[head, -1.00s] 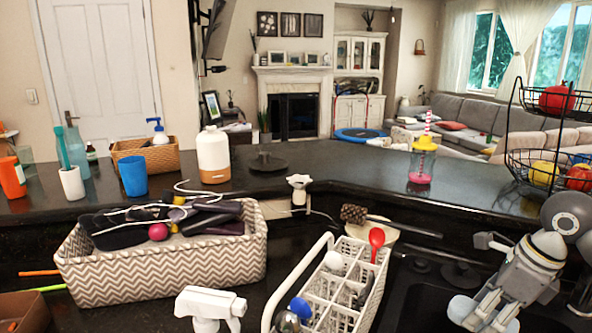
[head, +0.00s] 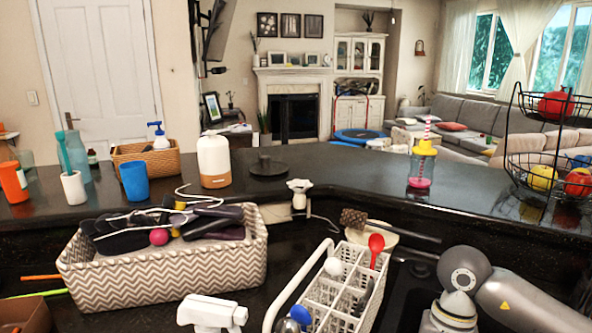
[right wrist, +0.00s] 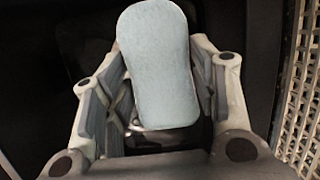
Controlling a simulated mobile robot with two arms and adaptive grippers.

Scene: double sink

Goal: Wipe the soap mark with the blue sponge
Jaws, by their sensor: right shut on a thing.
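The blue sponge (right wrist: 158,45) is pale blue and rounded, and shows in the right wrist view. My right gripper (right wrist: 160,88) is shut on it, with a finger on each side. In the head view my right gripper (head: 450,312) is at the bottom right, over the dark sink; its fingers and the sponge are below the picture edge. I cannot make out the soap mark in either current view. My left gripper is not in view.
A white cutlery rack (head: 325,290) stands just left of my right arm. A chevron basket (head: 165,270) and a spray bottle (head: 212,312) are further left. A wire fruit stand (head: 540,165) is at the right. Dark sink surface surrounds the sponge.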

